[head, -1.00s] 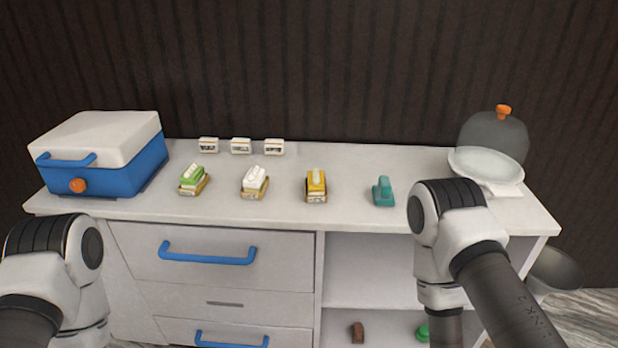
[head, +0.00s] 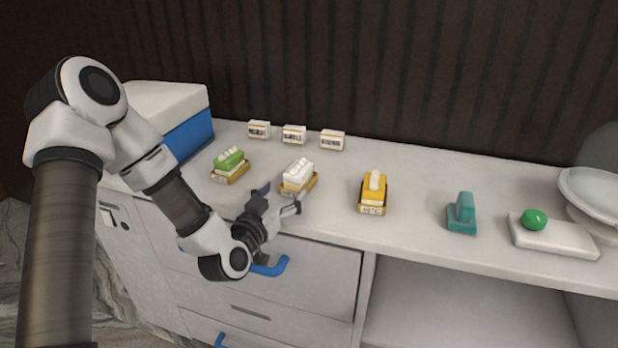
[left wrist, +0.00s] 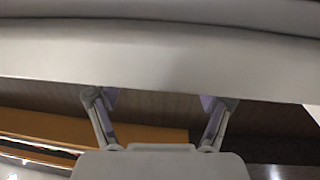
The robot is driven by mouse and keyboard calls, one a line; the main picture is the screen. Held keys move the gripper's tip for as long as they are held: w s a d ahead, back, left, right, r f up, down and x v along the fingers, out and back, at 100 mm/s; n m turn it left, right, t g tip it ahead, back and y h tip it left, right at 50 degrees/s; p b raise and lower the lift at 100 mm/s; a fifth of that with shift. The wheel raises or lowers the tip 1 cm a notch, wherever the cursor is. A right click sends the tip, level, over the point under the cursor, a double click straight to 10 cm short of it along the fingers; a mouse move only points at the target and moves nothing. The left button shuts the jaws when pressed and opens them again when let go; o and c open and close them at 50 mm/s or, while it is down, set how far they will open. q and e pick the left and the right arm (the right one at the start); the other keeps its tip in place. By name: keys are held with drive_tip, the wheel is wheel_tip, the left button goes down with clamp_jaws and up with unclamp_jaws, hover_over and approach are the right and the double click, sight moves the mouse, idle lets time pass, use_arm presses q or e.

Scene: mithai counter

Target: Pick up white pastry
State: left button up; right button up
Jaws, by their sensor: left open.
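The white pastry (head: 299,172) is a block of pale pieces on a small gold tray (head: 312,188), on the counter left of centre in the head view. My left gripper (head: 281,198) is open and empty at the counter's front edge, just in front of the tray. Its fingers are spread and point towards the pastry; I cannot tell whether they touch the tray. In the left wrist view, the two open fingers (left wrist: 160,103) face a pale surface, and the pastry is not visible there. My right gripper is out of view.
A green sweet (head: 229,160) stands left of the pastry and a yellow one (head: 374,188) right. Farther right are a teal object (head: 462,213) and a white slab (head: 556,238) bearing a green piece (head: 534,219). Label blocks (head: 294,134) stand behind. A blue drawer handle (head: 269,266) is below.

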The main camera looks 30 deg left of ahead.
sight(291, 178)
use_arm(q)
drive_tip(key=shift+w+r, duration=0.25)
drive_tip(key=shift+r, duration=0.15)
drive_tip(key=shift+w+r, duration=0.6)
drive_tip(key=shift+w, duration=0.2)
drive_tip(key=w, duration=0.3)
drive_tip(key=shift+w+a+f, duration=0.1)
drive_tip(key=shift+a+f, duration=0.2)
drive_tip(key=shift+f, duration=0.1)
drive_tip(key=shift+r, duration=0.15)
drive_tip(key=shift+s, duration=0.2)
drive_tip(key=c, duration=0.3)
drive_tip(key=shift+w, duration=0.1)
drive_tip(key=c, duration=1)
